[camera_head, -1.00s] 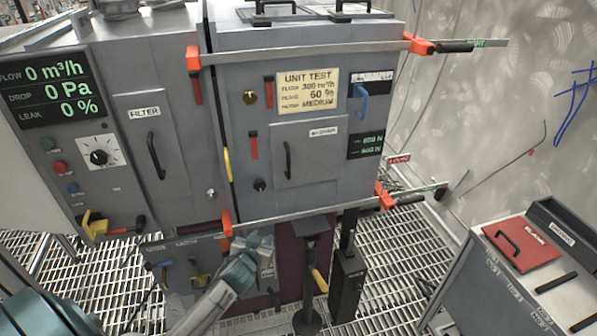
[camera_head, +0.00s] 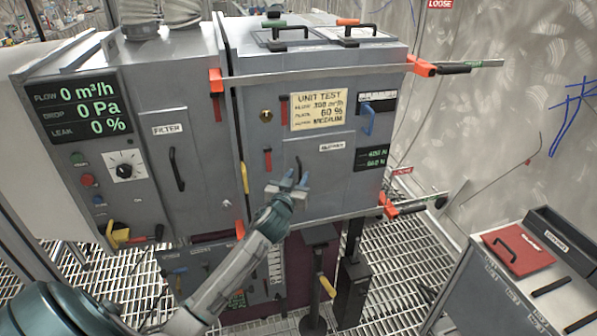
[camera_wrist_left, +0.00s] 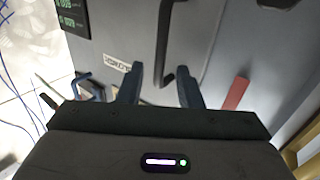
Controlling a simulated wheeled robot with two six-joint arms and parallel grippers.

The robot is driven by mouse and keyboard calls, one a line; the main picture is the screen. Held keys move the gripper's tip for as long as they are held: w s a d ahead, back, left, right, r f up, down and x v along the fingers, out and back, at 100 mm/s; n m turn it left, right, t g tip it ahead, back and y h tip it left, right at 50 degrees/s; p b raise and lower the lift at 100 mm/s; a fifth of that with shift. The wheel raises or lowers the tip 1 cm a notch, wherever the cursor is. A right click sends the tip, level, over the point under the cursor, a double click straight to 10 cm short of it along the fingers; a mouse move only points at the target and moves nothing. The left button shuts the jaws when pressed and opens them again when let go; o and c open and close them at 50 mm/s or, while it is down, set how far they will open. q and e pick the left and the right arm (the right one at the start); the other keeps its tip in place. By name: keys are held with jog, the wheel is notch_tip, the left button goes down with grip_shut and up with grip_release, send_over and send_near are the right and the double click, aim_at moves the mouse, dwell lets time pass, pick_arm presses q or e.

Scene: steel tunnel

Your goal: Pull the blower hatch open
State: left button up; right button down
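The blower hatch (camera_head: 325,185) is a grey panel on the right-hand cabinet, below the yellow unit test card. It appears closed. Its black bar handle (camera_head: 299,168) stands upright near the panel's left edge. My left gripper (camera_head: 288,181) is in front of the handle's lower part, and hides some of it. In the left wrist view the two blue fingers (camera_wrist_left: 160,85) are apart, and one end of the handle (camera_wrist_left: 163,40) lies in line with the gap between them. Whether the fingers touch it I cannot tell. My right gripper is not in view.
The filter hatch (camera_head: 178,180) is on the left cabinet. Clamp bars with orange ends cross the front above (camera_head: 318,75) and below (camera_head: 335,215). A red blank plate (camera_head: 517,250) lies on the bench at right. Grating floor is open between.

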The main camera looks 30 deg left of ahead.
pick_arm(q)
jog(key=shift+x, duration=0.8)
grip_shut()
jog(key=shift+f, duration=0.1)
